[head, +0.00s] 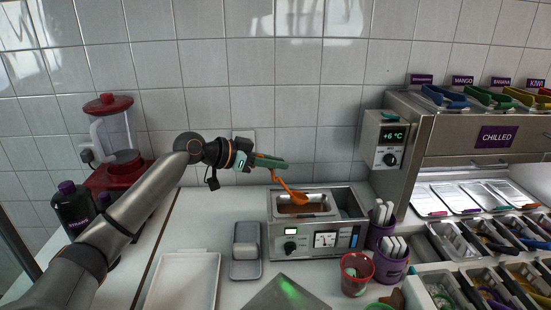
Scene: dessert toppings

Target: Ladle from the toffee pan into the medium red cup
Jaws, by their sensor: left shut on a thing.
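The toffee pan (303,209) is the well of brown sauce set in the steel warmer on the counter. An orange ladle (286,187) slants down to the right, its bowl at the pan's back part; I cannot tell whether the bowl touches the sauce. My left gripper (266,161) is shut on the upper end of the ladle's handle, above and behind the pan's left side. A red cup (356,272) stands upright on the counter, in front of the warmer and to its right. Its inside looks empty or hard to make out. My right gripper is not in view.
Purple holders (390,269) with white sticks stand right of the warmer, close to the cup. A chilled cabinet (450,148) and topping bins fill the right. A white tray (184,284) and a grey scale-like block (246,251) lie left. A red blender (112,135) stands at far left.

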